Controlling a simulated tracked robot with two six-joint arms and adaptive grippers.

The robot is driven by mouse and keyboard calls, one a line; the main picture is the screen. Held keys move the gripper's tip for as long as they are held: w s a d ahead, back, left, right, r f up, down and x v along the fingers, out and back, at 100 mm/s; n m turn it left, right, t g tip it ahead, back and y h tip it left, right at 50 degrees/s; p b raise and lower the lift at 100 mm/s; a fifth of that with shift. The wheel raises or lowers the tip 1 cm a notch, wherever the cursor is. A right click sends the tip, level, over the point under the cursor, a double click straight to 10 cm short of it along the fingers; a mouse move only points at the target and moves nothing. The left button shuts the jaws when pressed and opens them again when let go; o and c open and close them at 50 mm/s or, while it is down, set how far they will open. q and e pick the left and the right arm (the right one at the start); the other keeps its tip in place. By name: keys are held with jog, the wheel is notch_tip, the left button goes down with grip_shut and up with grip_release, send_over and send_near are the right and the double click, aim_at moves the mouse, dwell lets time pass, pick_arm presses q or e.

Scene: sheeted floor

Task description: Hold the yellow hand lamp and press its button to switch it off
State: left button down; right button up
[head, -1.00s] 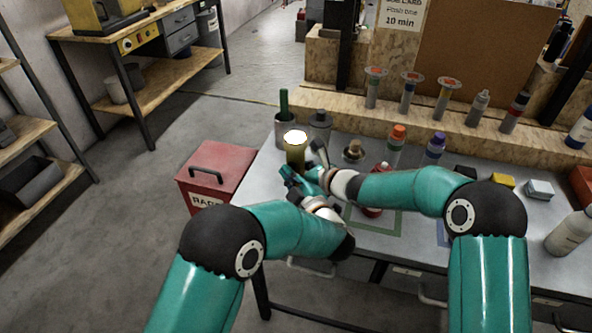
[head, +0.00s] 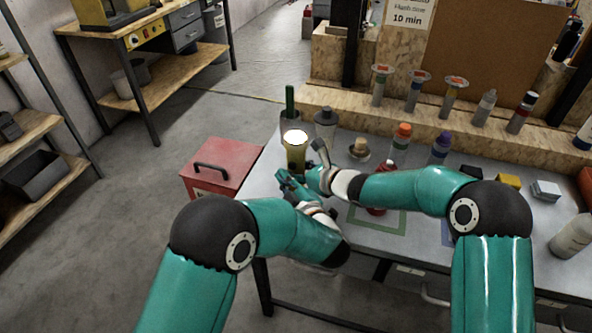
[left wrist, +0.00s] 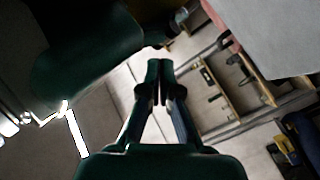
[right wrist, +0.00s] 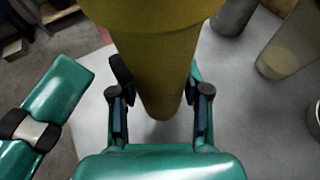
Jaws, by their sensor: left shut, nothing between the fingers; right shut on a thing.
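The yellow hand lamp (head: 296,158) stands upright above the table's left edge, its round top glowing white. My right gripper (right wrist: 158,78) is shut around the lamp's tapering body, one finger on each side in the right wrist view. The lamp (right wrist: 155,50) fills the top middle there. My left gripper (head: 284,177) is close beside and below the lamp in the head view, apart from it as far as I can tell. In the left wrist view its fingertips (left wrist: 160,66) are together with nothing between them. The lamp's button is not visible in any view.
A red box (head: 222,168) with a black handle is left of the grey table (head: 265,190).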

pick_arm(q)
jog(key=s, duration=0.1)
jog(key=s+a, duration=0.1)
jog(key=s, duration=0.2)
jog(key=shift+s+a+r, duration=0.1)
jog(key=shift+s+a, duration=0.3)
dwell(1.4)
jog(key=s, duration=0.3)
jog(key=shift+s+a, duration=0.3)
jog(key=shift+w, duration=0.1)
jog(key=w+d, duration=0.3)
jog(key=w, duration=0.5)
jog(key=shift+w+d, duration=0.1)
jog(key=shift+w, duration=0.05)
dwell(1.4)
jog(key=shift+w+d+r, duration=0.1)
jog(key=shift+w+d, duration=0.05)
jog(key=shift+w, duration=0.1)
